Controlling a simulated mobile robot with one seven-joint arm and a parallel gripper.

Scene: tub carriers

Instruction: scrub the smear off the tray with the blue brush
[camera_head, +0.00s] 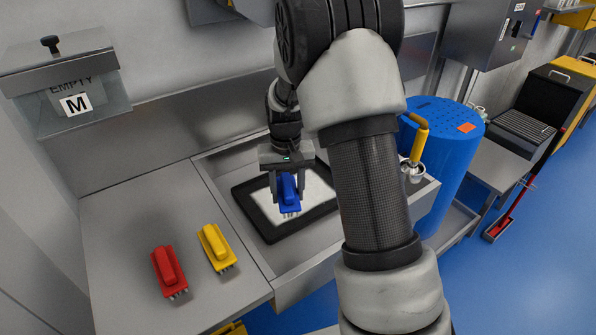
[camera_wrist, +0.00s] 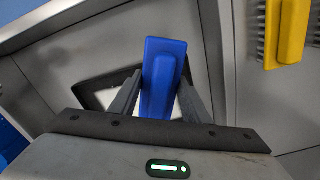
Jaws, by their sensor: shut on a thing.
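My gripper (camera_head: 288,190) is shut on the blue brush (camera_head: 289,197) and holds it above the tray, bristles down. In the wrist view the blue brush (camera_wrist: 162,75) sits between the two fingers of my gripper (camera_wrist: 157,97). The tray (camera_head: 246,208) has a black rim and a white inner face, and lies in the sunken sink-like basin. Part of its white face is hidden by the brush and my gripper. I cannot see a smear on the parts that show. Whether the bristles touch the tray is not clear.
A red brush (camera_head: 168,272) and a yellow brush (camera_head: 217,247) lie on the steel counter (camera_head: 125,215) left of the basin (camera_head: 215,170). A yellow-handled tap (camera_head: 419,140) stands at the basin's right, near a blue barrel (camera_head: 445,150).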

